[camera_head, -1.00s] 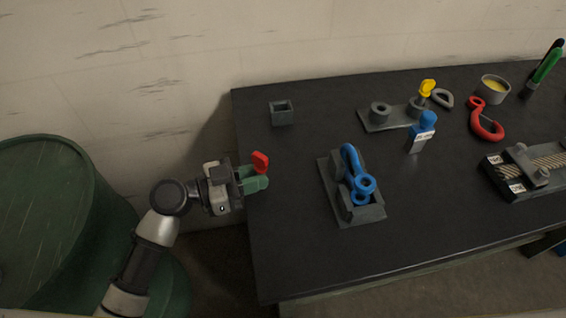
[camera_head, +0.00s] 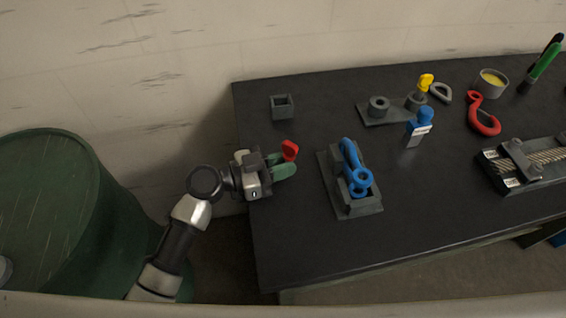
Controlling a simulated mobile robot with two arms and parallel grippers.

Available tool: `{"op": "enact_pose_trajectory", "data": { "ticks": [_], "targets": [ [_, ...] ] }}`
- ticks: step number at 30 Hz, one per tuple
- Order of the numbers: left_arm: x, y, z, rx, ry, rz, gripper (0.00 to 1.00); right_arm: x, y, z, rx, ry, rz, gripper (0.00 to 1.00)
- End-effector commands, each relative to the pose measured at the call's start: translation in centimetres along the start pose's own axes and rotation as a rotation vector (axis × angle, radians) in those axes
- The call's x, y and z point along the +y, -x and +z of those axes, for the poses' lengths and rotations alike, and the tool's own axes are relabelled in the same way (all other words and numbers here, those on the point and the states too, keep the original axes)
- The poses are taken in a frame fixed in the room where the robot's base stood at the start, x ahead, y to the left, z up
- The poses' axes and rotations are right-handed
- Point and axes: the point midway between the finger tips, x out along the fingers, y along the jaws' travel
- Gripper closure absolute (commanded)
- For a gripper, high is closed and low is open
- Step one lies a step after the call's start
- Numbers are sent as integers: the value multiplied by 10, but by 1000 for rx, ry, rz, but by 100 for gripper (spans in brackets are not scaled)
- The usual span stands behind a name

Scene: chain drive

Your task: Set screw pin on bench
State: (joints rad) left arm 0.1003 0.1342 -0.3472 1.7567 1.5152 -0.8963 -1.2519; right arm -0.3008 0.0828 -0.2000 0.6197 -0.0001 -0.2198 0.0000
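My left gripper (camera_head: 282,167), with green fingers, is over the left edge of the dark bench (camera_head: 300,240). It is shut on a screw pin with a flat red head (camera_head: 290,150), which sticks up above the fingers. The pin's shank is hidden by the fingers. The pin appears held above the bench top; the exact gap cannot be told. A blue shackle (camera_head: 353,165) sits in a grey fixture (camera_head: 335,187) to the right of the gripper. My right gripper is not in view.
A small square grey holder (camera_head: 282,106) stands behind the gripper. A grey plate (camera_head: 390,116) with a yellow-headed pin (camera_head: 425,82), a blue tagged piece (camera_head: 419,127), a red hook (camera_head: 483,118) and a chain block (camera_head: 530,165) lie farther right. The bench's front left is clear.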

Motion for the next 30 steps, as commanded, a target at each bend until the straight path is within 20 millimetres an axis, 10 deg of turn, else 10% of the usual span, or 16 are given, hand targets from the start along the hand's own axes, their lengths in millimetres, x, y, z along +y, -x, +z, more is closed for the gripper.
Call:
{"op": "enact_pose_trajectory", "data": {
  "ticks": [4, 15, 30],
  "targets": [
    [0, 0, 0, -1, 0, 0, 59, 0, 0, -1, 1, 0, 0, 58],
    [0, 0, -5, 0, 0, 0, 58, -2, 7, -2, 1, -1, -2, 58],
    [0, 97, 2, -3, -2, 0, 58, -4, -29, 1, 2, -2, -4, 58]
  ]
}}
